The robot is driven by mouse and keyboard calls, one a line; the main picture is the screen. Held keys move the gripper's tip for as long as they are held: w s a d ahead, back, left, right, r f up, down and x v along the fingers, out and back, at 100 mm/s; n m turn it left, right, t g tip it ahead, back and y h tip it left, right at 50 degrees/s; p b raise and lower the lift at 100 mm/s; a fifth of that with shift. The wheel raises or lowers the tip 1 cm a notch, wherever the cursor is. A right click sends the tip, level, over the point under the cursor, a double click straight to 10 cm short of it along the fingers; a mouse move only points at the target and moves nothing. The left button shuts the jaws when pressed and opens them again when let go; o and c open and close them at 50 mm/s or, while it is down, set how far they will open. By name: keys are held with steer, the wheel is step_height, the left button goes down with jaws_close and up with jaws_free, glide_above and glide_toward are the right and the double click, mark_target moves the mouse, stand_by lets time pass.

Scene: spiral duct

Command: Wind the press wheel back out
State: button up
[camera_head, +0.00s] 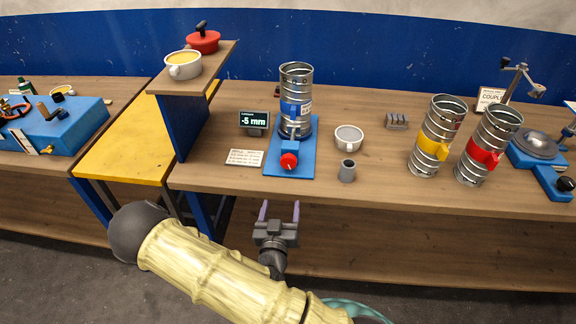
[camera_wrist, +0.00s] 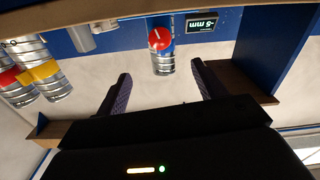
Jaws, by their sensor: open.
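The press is a blue base (camera_head: 274,165) on the wooden bench, with a red wheel (camera_head: 289,161) on its front, facing me. A spiral metal duct with a blue band (camera_head: 296,95) stands upright on the base behind the wheel. The red wheel with a white mark also shows in the wrist view (camera_wrist: 160,39), upside down. A small display (camera_head: 254,121) left of the press reads -5 mm. My gripper (camera_head: 280,211) is open and empty, in front of the bench edge and apart from the wheel. Its two fingers (camera_wrist: 160,92) frame the space before the wheel in the wrist view.
Two ducts with yellow (camera_head: 430,145) and red (camera_head: 484,151) bands stand at right. A white cup (camera_head: 348,137) and a small grey cup (camera_head: 347,171) sit right of the press. A raised shelf (camera_head: 215,62) on a blue panel stands at left. A paper card (camera_head: 244,157) lies below the display.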

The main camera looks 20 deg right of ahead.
steer(key=shift+w, duration=0.1)
glide_toward(288, 165)
steer(key=x, duration=0.9)
steer(key=shift+w+d+r+b, duration=0.1)
steer(key=shift+w+d+b, duration=0.05)
steer(key=shift+w+b, duration=0.2)
